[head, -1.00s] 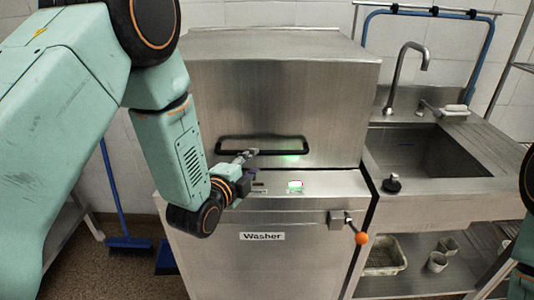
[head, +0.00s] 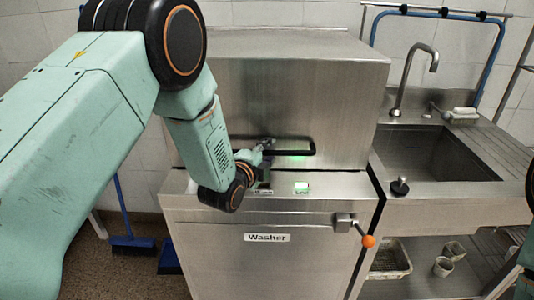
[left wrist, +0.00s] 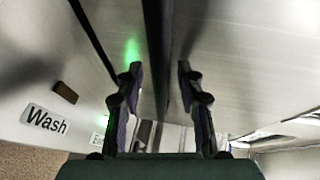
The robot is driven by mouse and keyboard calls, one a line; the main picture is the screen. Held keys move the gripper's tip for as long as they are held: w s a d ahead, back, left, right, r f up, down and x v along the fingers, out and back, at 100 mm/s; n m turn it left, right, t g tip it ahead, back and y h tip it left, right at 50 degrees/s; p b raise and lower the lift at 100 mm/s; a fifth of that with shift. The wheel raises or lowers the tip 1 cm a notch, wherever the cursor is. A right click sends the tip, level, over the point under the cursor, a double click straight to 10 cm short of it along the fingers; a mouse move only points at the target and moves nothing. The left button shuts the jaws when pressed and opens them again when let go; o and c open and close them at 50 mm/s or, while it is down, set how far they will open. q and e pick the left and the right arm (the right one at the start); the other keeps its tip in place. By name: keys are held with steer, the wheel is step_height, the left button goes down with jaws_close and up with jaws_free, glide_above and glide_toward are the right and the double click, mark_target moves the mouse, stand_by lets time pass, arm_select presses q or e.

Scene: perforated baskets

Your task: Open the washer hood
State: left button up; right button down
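The washer hood (head: 300,95) is a brushed steel box, down on the washer body. Its black bar handle (head: 312,147) runs across the hood's lower front. My left gripper (head: 268,145) is at the left part of this handle. In the left wrist view the left gripper (left wrist: 160,82) has its two fingers apart. A dark bar (left wrist: 157,40), which looks like the handle, runs between the fingers with space on both sides. The exact depth of the fingers around it is hard to tell. My right gripper is out of view; only a bit of that arm shows at the right edge.
The washer body (head: 265,262) has a "Washer" label, a green-lit button (head: 301,187) and a lever with an orange knob (head: 368,241). A sink (head: 435,155) with a tall faucet (head: 405,80) stands at the right. A blue broom (head: 132,243) stands at the left.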

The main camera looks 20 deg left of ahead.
arm_select(q)
steer(key=shift+d+r, duration=0.1)
steer(key=shift+d, duration=0.1)
steer(key=shift+a, duration=0.2)
steer(key=c, duration=0.4)
steer(key=shift+d, duration=0.1)
jaws_close()
